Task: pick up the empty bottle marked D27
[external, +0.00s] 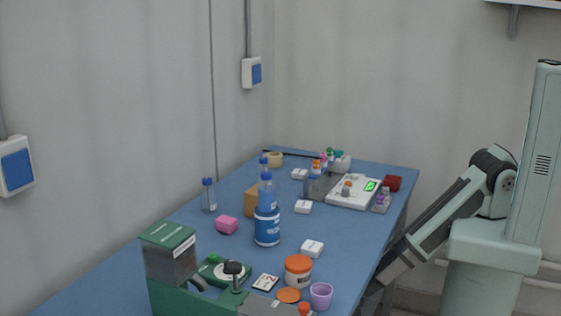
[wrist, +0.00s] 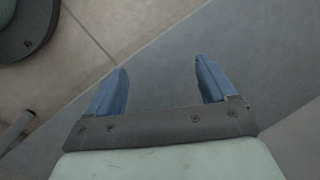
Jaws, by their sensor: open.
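No D27 mark is readable in either view. A clear bottle with a blue cap (external: 209,196) stands upright at the left edge of the blue table, its label too small to read. A larger blue-capped bottle with a blue and white label (external: 267,222) stands mid-table. Another blue-capped bottle (external: 264,164) is partly hidden behind it. In the external view my arm reaches down beside the table's right edge, and the fingers cannot be made out there.
The blue table (external: 345,235) holds a pink block (external: 227,225), an orange-lidded jar (external: 298,270), a purple cup (external: 321,295), a green-topped box (external: 170,255) and a white scale (external: 354,192). Small vials crowd the far end. Bare tabletop lies right of the large bottle.

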